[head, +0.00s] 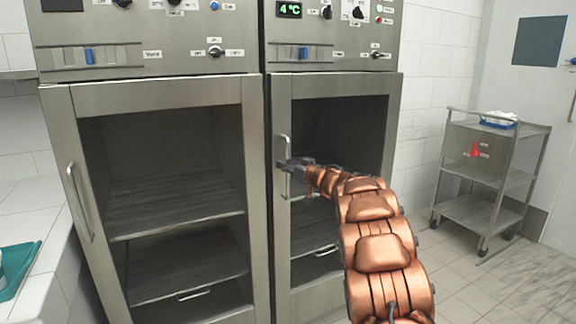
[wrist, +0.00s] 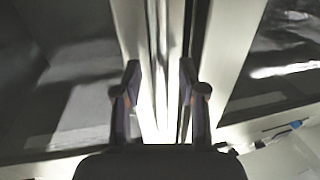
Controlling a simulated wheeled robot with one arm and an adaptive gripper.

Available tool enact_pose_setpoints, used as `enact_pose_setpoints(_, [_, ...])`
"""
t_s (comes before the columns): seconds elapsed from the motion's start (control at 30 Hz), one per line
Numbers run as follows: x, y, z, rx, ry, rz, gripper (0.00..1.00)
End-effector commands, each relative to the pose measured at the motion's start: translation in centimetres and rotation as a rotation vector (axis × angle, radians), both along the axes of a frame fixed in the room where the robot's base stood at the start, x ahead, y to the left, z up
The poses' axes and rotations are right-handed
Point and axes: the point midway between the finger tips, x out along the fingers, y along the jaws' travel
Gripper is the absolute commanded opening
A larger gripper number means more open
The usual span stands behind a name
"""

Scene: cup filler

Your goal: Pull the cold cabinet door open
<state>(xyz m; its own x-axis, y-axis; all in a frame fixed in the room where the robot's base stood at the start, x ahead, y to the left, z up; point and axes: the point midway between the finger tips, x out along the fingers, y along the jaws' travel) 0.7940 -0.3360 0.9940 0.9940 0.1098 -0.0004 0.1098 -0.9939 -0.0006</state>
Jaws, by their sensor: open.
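The cold cabinet (head: 337,60) is the right one of two steel cabinets and shows 4°C on its green display (head: 289,9). Its glass-fronted door (head: 340,88) looks shut. The door's upright bar handle (head: 286,147) is on the door's left side. My gripper (head: 281,164) is at the handle's height and overlaps its middle in the head view. In the wrist view my gripper (wrist: 160,78) has its two fingers apart, with pale and dark upright strips between them. I cannot tell whether the fingers touch the handle.
The left cabinet's door (head: 160,92) looks shut, with its handle (head: 79,203) on its left side. A steel trolley (head: 490,168) with a blue tray (head: 498,123) stands at the right wall. Tiled floor (head: 520,285) is clear at the right.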

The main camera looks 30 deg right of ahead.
Motion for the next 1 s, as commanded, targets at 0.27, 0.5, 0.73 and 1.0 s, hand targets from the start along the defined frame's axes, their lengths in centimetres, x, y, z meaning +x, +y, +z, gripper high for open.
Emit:
enact_pose_setpoints(0.27, [-0.01, 0.01, 0.01, 0.0, 0.0, 0.0, 0.22])
enact_pose_setpoints(0.5, [-0.02, 0.01, 0.01, 0.0, 0.0, 0.0, 0.0])
enact_pose_setpoints(0.73, [-0.03, 0.0, 0.02, 0.0, 0.0, 0.0, 0.0])
enact_pose_setpoints(1.0, [-0.03, 0.01, 0.04, 0.0, -0.001, 0.001, 0.0])
